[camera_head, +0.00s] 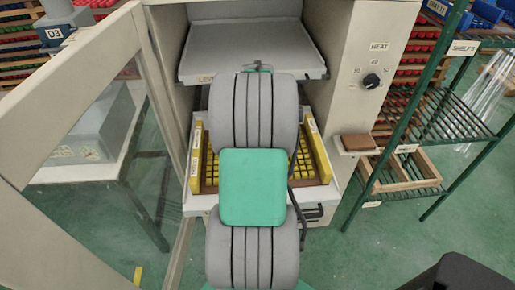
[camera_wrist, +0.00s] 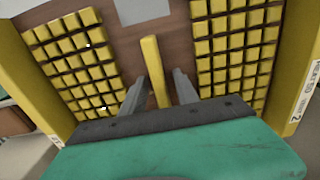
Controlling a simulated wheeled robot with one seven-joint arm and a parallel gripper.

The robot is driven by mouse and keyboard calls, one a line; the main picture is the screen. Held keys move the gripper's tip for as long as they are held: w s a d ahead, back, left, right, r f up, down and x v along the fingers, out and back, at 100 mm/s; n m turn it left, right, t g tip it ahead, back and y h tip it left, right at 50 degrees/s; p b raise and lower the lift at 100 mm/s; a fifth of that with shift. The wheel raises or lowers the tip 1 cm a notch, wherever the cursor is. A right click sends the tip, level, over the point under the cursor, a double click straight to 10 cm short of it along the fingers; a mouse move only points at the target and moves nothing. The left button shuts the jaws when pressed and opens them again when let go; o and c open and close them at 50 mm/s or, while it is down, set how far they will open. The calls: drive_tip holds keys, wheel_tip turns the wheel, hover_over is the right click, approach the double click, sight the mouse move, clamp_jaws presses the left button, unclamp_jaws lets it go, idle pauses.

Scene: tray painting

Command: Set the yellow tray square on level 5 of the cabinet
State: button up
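The yellow tray (camera_head: 318,152) has tall yellow side walls and a brown floor with rows of small yellow blocks. In the head view it sits on or just above a pale pulled-out shelf (camera_head: 197,208) of the cabinet (camera_head: 345,60); my arm hides its middle. In the wrist view the tray wall (camera_wrist: 30,75) stands on the left, and a labelled wall on the right. A yellow upright bar (camera_wrist: 154,65) rises between the two grey fingers of my gripper (camera_wrist: 157,88). The fingers look open, with gaps on both sides of the bar. The gripper is hidden in the head view.
A higher shelf (camera_head: 310,66) with a partly covered label projects above the tray. The open cabinet door (camera_head: 70,105) stands on the left. A heat knob (camera_head: 371,80) and a brown pad (camera_head: 357,142) are on the right, beside a green rack (camera_head: 450,122).

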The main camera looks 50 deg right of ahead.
wheel_tip(320, 180, up, 12)
drive_tip(key=w+a+n+t, duration=0.1)
drive_tip(key=w+a+n, duration=0.2)
drive_tip(key=a, duration=0.9)
drive_tip(key=w+a+n+t, duration=0.1)
drive_tip(key=w+a+n, duration=0.25)
drive_tip(key=a, duration=0.85)
drive_tip(key=s+a+f+n, duration=0.1)
drive_tip(key=s+a+f, duration=0.1)
drive_tip(key=a, duration=0.4)
drive_tip(key=s+a+f+n+t, duration=0.1)
drive_tip(key=a+n, duration=0.1)
drive_tip(key=a, duration=0.5)
drive_tip(key=shift+s+f+b, duration=0.4)
drive_tip(key=shift+d+n, duration=0.1)
drive_tip(key=shift+n, duration=0.15)
